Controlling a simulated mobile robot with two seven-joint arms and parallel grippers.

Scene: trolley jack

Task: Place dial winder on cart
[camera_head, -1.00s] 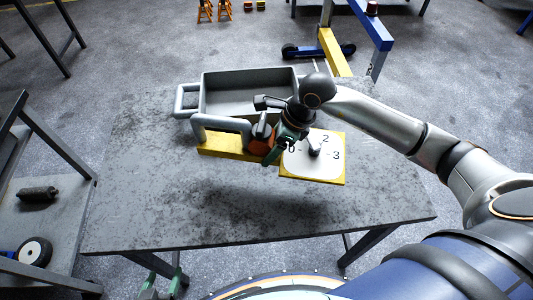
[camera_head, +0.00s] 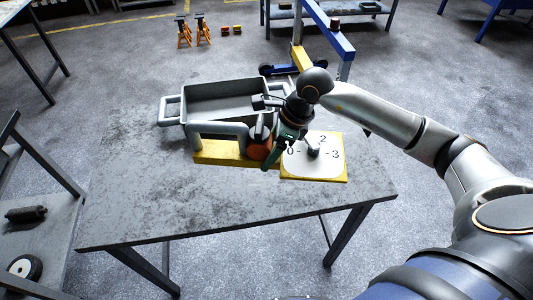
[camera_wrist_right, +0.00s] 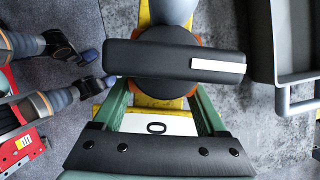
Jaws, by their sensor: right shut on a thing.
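What I take to be the dial winder has a long yellow base (camera_head: 225,155), a grey handle and a white plate marked 0, 2 and 3 (camera_head: 318,165). It shows over the grey table. I cannot tell whether it touches the top. In the right wrist view the bar crosses the green fingertips (camera_wrist_right: 157,95). A grey tray with end handles (camera_head: 192,100) is just behind. I cannot tell which thing is the cart. My left gripper is out of view.
The worn grey table (camera_head: 140,190) has free room at its front and left. A lower shelf stands at the left with a dark cylinder (camera_head: 26,214) and a wheel (camera_head: 25,267). A blue and yellow frame (camera_head: 325,35) and orange stands (camera_head: 193,30) are on the floor behind.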

